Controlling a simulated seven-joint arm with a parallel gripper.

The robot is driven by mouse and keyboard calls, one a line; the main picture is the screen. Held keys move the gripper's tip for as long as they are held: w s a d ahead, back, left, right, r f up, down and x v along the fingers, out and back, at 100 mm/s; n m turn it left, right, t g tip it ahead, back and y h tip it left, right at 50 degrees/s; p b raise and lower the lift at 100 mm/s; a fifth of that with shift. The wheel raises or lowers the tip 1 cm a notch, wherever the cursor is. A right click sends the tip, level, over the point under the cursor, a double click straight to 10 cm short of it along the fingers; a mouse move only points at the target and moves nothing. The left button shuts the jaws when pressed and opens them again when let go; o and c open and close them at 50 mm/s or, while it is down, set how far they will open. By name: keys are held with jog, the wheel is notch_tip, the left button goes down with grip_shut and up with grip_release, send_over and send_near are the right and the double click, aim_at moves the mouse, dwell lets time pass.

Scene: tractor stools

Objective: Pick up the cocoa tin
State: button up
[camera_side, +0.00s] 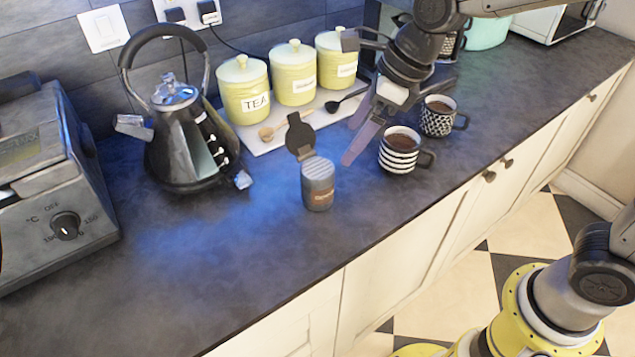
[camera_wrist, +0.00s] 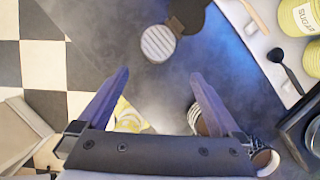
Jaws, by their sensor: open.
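My gripper (camera_side: 349,145) is open and empty, above the counter to the right of the tin. In the wrist view the tin's ridged top (camera_wrist: 158,43) lies beyond and roughly between the fingertips of my gripper (camera_wrist: 160,72), apart from both. The label is too small to read.
A striped mug (camera_side: 398,153) stands close to my gripper, with a patterned mug (camera_side: 437,117) behind it. A kettle (camera_side: 187,150) stands left of the tin. A white tray (camera_side: 262,148) with yellow canisters and spoons is behind. The counter's front edge is near; its left front is clear.

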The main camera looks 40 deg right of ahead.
aim_at(333, 171)
jog(key=x, duration=0.8)
jog(key=shift+s+a+f, duration=0.25)
jog(key=shift+a+f, duration=0.05)
jog(key=shift+f, duration=0.15)
jog(key=shift+w+x, duration=0.1)
jog(key=shift+x, duration=1.35)
jog(key=shift+w+x, duration=0.15)
jog(key=shift+x, duration=1.3)
jog(key=shift+a+r, duration=0.15)
jog(key=c, duration=1.4)
